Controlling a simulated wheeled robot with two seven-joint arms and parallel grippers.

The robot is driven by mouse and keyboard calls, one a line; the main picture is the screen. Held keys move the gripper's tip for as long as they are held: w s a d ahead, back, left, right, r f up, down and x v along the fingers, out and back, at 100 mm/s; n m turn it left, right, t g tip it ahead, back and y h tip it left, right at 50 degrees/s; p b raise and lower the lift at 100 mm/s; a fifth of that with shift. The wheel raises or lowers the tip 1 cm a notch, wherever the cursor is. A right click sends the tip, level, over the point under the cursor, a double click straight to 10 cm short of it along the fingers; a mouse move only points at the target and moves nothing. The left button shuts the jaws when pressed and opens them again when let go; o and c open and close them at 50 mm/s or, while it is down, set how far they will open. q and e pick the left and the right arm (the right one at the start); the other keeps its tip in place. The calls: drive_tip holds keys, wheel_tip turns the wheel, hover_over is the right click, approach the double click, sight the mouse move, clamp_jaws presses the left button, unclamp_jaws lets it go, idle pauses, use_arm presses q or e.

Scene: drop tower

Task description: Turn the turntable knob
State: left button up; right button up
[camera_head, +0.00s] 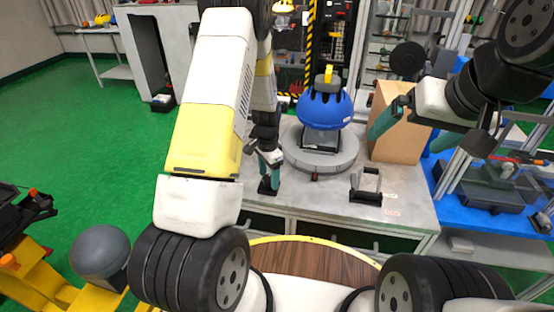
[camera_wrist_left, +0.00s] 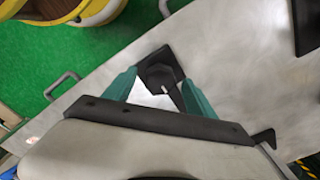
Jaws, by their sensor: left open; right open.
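The turntable (camera_head: 318,160) is a grey round disc on the metal workbench, with a blue helmet (camera_head: 326,110) on a dark stand on top. A small black knob on a square base (camera_head: 267,188) stands on the bench left of the disc. It also shows in the left wrist view (camera_wrist_left: 160,72). My left gripper (camera_head: 270,173) is open above the knob. In the left wrist view its green fingers (camera_wrist_left: 158,90) lie on either side of the knob, with a gap; contact is not visible. My right gripper (camera_head: 403,140) is open and empty, raised in front of the cardboard box.
A black bracket with a handle (camera_head: 366,190) stands on the bench right of the knob. The cardboard box (camera_head: 402,148) stands at the back right. The bench front has drawer handles (camera_wrist_left: 62,84).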

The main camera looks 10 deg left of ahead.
use_arm(q)
drive_tip(key=shift+f, duration=0.1)
drive_tip(key=c, duration=1.4)
drive_tip(key=shift+n, duration=0.3)
drive_tip(key=n, duration=1.2)
drive_tip(key=shift+n, duration=3.6)
drive_tip(key=shift+d+n, duration=0.1)
drive_tip(key=shift+n, duration=3)
drive_tip(key=o, duration=1.4)
